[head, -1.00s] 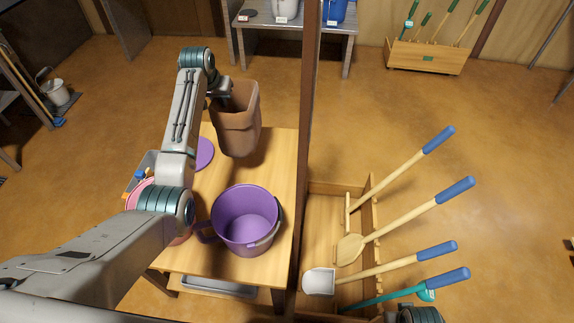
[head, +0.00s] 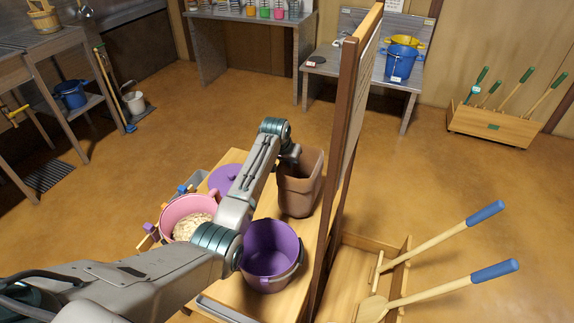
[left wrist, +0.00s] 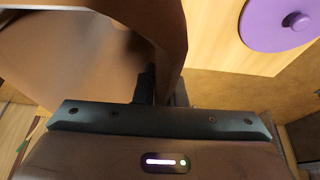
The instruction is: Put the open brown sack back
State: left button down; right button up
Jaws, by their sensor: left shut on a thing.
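The open brown sack (head: 301,186) is upright at the far right end of the wooden table, its open top facing up. My left gripper (head: 290,156) is at the sack's left rim, shut on it. In the left wrist view the sack (left wrist: 80,50) fills the upper left, and a dark finger of my left gripper (left wrist: 146,85) lies against its wall. I cannot tell whether the sack's base touches the table. My right gripper does not show.
On the table are a purple bucket (head: 270,255), a pink bucket (head: 187,212) with pale contents and a purple lid (head: 226,178). A tall wooden partition (head: 348,130) stands right of the sack. Long-handled tools (head: 440,235) lie in a wooden box beyond it.

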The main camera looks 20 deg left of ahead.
pick_arm(q)
jog(key=shift+f, duration=0.5)
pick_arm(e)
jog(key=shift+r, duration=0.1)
pick_arm(q)
jog(key=shift+f, duration=0.1)
jog(key=c, duration=1.5)
grip_release()
